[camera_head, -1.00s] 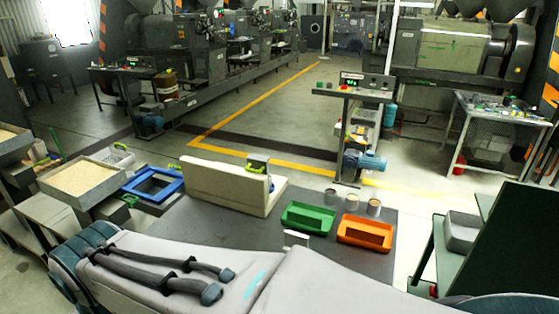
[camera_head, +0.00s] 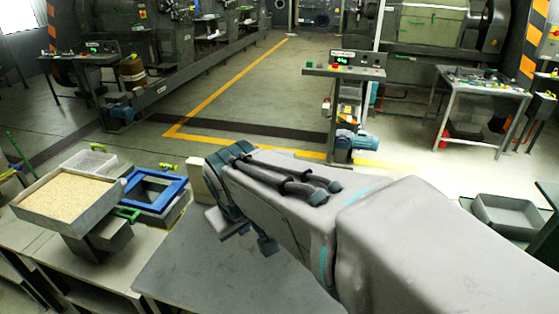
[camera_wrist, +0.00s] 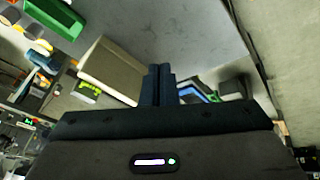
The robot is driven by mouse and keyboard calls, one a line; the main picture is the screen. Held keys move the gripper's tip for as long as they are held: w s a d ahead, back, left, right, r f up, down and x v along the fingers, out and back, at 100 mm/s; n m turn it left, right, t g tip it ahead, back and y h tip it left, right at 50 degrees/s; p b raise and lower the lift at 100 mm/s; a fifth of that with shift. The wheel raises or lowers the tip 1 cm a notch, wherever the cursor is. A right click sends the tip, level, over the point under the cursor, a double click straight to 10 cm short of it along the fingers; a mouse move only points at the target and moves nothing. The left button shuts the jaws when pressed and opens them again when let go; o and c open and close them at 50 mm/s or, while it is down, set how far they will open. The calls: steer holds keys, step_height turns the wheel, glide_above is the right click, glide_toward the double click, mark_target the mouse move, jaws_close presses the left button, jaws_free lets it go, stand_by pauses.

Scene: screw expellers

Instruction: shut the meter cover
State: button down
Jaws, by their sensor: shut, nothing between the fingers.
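The beige meter cover (camera_head: 197,178) shows only as a small strip beyond the end of my arm in the head view; the arm hides the rest. In the wrist view a beige slab-like part (camera_wrist: 112,68), which looks like the cover, lies just left of my gripper. Its exact angle and any contact with my fingers I cannot tell. My gripper (camera_wrist: 159,70) is shut and empty, its two dark fingers together. The meter's body is hidden in the head view.
A blue frame (camera_head: 180,189) on a box and a tray of pale grain (camera_head: 62,196) stand left of the arm. A green bin (camera_wrist: 58,16) shows in the wrist view. The dark tabletop (camera_head: 200,270) is bare near the front.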

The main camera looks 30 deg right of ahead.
steer(key=w+d+f+n+h+b, duration=0.1)
steer(key=w+d+f, duration=0.3)
steer(key=w+d, duration=0.5)
steer(key=w+d+f+n+t+h+b, duration=0.1)
steer(key=w+d+f+n, duration=0.3)
steer(key=w+d, duration=0.5)
steer(key=w+d+f+n+t+h+b, duration=0.1)
steer(key=w+d+f+n+h, duration=0.1)
steer(key=w+d+f, duration=0.3)
steer(key=shift+w+d+h+b, duration=0.15)
steer(key=shift+w+d+h, duration=0.1)
steer(key=shift+w+d, duration=0.55)
steer(key=shift+w+d+h+b, duration=0.15)
steer(key=shift+w+d, duration=0.4)
steer(key=shift+w, duration=0.6)
steer(key=shift+w+d+h+b, duration=0.1)
steer(key=shift+w+d+h, duration=0.2)
steer(key=shift+w+d, duration=0.5)
steer(key=shift+w+a, duration=0.1)
steer(key=shift+a, duration=0.05)
steer(key=shift+a, duration=0.15)
steer(key=shift+w, duration=0.1)
steer(key=shift+w+r, duration=0.1)
